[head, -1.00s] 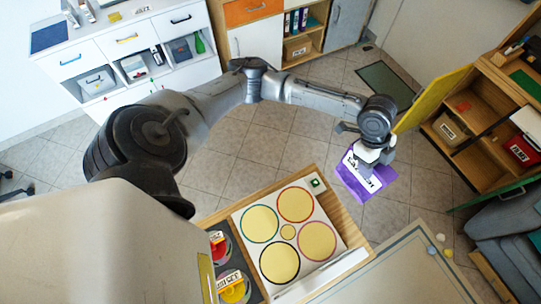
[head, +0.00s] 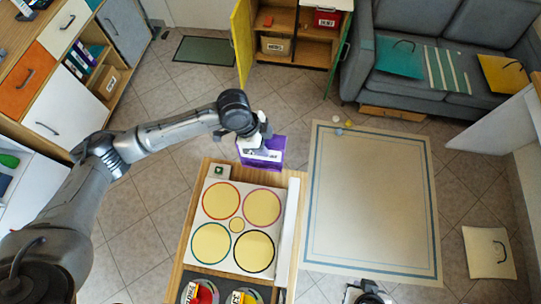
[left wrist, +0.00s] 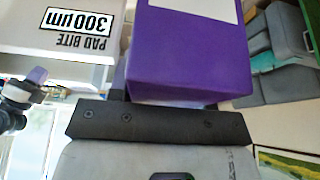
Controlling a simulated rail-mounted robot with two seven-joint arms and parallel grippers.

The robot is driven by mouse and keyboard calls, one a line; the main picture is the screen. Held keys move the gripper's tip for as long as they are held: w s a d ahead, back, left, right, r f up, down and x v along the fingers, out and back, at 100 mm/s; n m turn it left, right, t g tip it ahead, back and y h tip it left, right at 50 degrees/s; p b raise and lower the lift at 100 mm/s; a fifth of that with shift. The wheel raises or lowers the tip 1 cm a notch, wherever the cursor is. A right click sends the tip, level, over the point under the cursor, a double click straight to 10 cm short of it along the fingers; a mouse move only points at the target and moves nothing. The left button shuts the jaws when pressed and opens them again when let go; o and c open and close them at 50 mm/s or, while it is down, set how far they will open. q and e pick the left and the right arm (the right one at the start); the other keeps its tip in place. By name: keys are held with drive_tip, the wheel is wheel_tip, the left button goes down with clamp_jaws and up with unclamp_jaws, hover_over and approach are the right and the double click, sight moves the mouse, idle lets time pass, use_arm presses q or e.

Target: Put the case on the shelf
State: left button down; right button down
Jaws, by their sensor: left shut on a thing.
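The purple case (head: 262,157) with a white label is in the head view, beyond the far end of the wooden table. My left gripper (head: 257,138) is shut on its upper part and holds it up. The case also fills the upper middle of the left wrist view (left wrist: 190,55), close against the dark gripper bar. An open wooden shelf cabinet (head: 312,52) stands at the top of the head view. A tan box (head: 275,46) and a red box (head: 327,18) are in its compartments. My right gripper (head: 368,293) shows only partly at the bottom edge; its jaws are unclear.
A yellow door (head: 242,45) stands open at the cabinet's left, and a green-edged door (head: 338,68) at its right. The table holds a white board (head: 216,249) with coloured rings. A grey sofa (head: 455,60) is at right. Floor between table and cabinet is mostly clear.

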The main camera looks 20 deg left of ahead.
sight(271, 158)
use_arm(q)
drive_tip(key=shift+s+d+f, duration=0.15)
drive_tip(key=shift+d+f, duration=0.3)
drive_tip(key=shift+f, duration=0.5)
drive_tip(key=shift+s+d+f, duration=0.2)
drive_tip(key=shift+d+f, duration=0.3)
drive_tip(key=shift+f, duration=0.5)
drive_tip(key=shift+s+d+f, duration=0.15)
drive_tip(key=shift+d+f, duration=0.3)
drive_tip(key=shift+f, duration=0.65)
drive_tip(key=c, duration=0.6)
unclamp_jaws()
drive_tip(key=shift+o, duration=0.2)
drive_tip(key=v, duration=1.2)
drive_tip(key=shift+p, duration=0.35)
drive_tip(key=shift+s, duration=0.1)
